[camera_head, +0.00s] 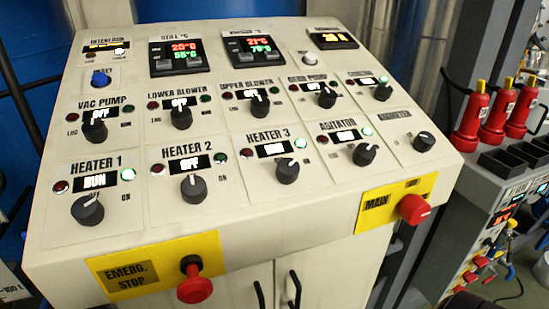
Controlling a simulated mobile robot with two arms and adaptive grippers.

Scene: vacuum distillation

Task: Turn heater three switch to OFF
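The heater 3 switch (287,170) is a black rotary knob in the front row of the sloped cream control panel, below the "HEATER 3" label. Its small display (273,149) is lit, but its text is hard to read; it looks like RUN. The green lamp (300,143) at its right glows, and the red lamp (247,153) at its left looks dark. The knob's pale pointer mark is towards its upper right. Nothing covers the knob. Neither of my grippers can be made out in this view.
The heater 2 knob (194,188) is on the left, its display reading OFF. The agitator knob (364,154) is on the right. The red emergency stop button (195,284) and red main knob (414,209) stick out from the panel's front. Red bottles (472,115) stand at right.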

